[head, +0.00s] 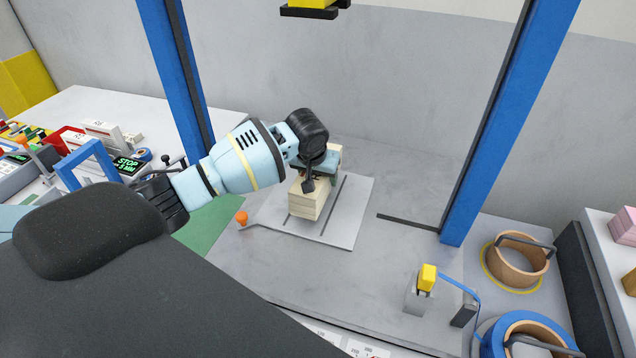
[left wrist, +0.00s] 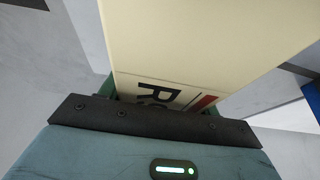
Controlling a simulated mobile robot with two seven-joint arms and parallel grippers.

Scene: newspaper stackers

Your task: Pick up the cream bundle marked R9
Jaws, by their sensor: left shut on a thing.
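The cream bundle (head: 308,204) is a block of stacked cream layers over the light grey plate (head: 352,222) between the blue posts. I cannot tell whether it rests on the plate or is just clear of it. My left gripper (head: 318,174) reaches in from the left and is shut on its upper part, hiding some of it. In the left wrist view the bundle (left wrist: 200,45) fills the space between the fingers of my left gripper (left wrist: 160,98). A black R, a partly hidden character and a red stripe show on it. My right gripper is not in view.
Blue posts (head: 478,130) stand on both sides of the bundle. A yellow and black part (head: 312,11) hangs above. An orange knob (head: 242,218) sits left of the plate. At right are a yellow-topped device (head: 427,278) and strap coils (head: 520,262). The left table (head: 95,100) is cluttered.

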